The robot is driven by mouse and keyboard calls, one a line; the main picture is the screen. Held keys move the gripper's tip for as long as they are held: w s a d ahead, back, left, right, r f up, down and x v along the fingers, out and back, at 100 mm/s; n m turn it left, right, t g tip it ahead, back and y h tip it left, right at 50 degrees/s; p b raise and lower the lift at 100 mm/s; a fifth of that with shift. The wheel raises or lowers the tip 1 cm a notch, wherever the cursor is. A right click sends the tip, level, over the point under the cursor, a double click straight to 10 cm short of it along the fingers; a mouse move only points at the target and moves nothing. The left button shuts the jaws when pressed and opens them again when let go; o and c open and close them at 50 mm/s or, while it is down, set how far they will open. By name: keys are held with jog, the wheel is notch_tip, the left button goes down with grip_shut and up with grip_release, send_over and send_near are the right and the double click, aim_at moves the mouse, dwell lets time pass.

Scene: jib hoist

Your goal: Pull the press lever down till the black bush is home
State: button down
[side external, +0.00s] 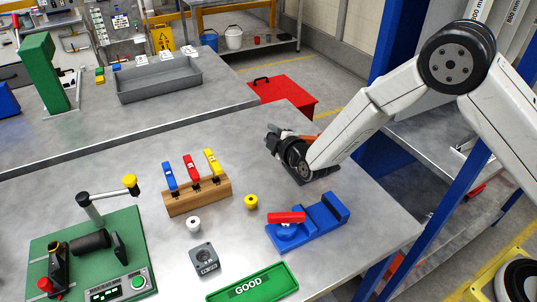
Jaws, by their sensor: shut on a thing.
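My gripper (273,143) is low over the right back part of the near bench, pointing left. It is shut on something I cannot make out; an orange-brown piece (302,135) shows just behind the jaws. At front left, a green-based device (125,228) carries a grey post with a yellow-knobbed bar (108,192) and a black cylinder (90,242) lying sideways. I cannot tell which part is the press lever or black bush.
A wooden block (190,203) with blue, red and yellow handles, a yellow knob (251,202), a white knob (193,224), a grey block (204,260), a blue vise (325,218) and a green GOOD tray (284,284) stand between. A red box (290,92) is behind the bench.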

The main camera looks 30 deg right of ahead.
jog(key=shift+a+f+n+h, duration=0.25)
jog(key=shift+f+n, duration=0.4)
jog(key=shift+f, duration=0.6)
jog(key=shift+a+f+n+h, duration=0.2)
jog(key=shift+f+n, duration=0.5)
jog(key=shift+f, duration=0.6)
jog(key=shift+a+f+n+h, duration=0.25)
jog(key=shift+f+n, duration=0.4)
jog(key=shift+f, duration=0.6)
jog(key=shift+c, duration=1.8)
grip_release()
jog(key=shift+f, duration=0.1)
jog(key=shift+r, duration=0.2)
jog(key=shift+r, duration=0.7)
jog(key=s+d+r, duration=0.3)
jog(key=s+r, duration=0.8)
jog(key=s, duration=0.2)
jog(key=shift+s+d+r, duration=0.2)
jog(key=shift+s+d, duration=0.1)
